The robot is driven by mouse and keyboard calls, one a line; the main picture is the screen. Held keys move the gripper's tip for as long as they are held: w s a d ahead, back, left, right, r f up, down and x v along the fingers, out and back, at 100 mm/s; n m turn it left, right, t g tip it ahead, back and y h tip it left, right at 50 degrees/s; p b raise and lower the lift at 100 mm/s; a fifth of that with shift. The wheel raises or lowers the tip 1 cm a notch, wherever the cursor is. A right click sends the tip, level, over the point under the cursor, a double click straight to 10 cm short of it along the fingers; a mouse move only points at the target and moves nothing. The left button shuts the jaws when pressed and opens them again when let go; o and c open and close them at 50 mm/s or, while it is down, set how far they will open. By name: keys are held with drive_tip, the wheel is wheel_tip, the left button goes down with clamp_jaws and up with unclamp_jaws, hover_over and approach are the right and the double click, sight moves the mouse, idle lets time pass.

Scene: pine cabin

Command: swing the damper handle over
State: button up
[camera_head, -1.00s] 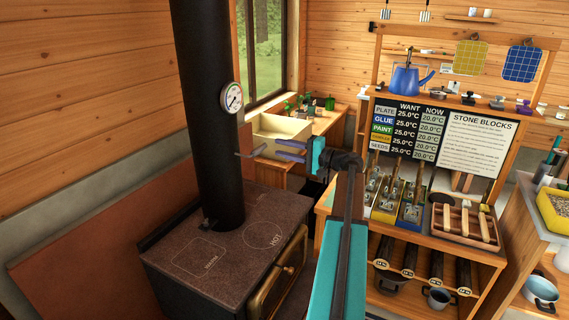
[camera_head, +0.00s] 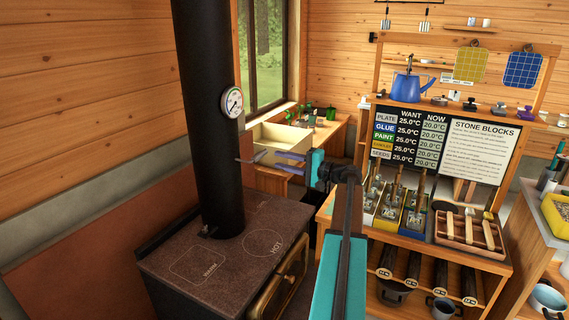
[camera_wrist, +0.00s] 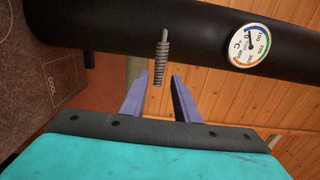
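The damper handle (camera_wrist: 161,60) is a grey coiled grip sticking out from the black flue pipe (camera_wrist: 130,28). In the head view the handle (camera_head: 246,160) projects from the pipe's right side, below the round dial. My gripper (camera_head: 276,160) has purple fingers and a teal body, and it points left at the handle. In the wrist view my gripper (camera_wrist: 159,77) is open, and the handle's tip lies between the fingertips in the picture. A gap shows on both sides of the handle. I cannot tell how deep it sits between the fingers.
The stove (camera_head: 215,262) stands below the pipe, with a plate marked HOT. A dial thermometer (camera_head: 232,102) is on the pipe above the handle. A pale open box (camera_head: 283,135) sits behind the gripper by the window. A wooden tool shelf (camera_head: 440,250) stands at the right.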

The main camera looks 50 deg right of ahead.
sight(263, 156)
drive_tip(key=x, duration=0.4)
drive_tip(key=shift+p, duration=0.3)
drive_tip(key=shift+b+x, duration=0.45)
drive_tip(key=shift+x, duration=1.05)
drive_tip(key=c, duration=0.5)
drive_tip(key=shift+c, duration=0.2)
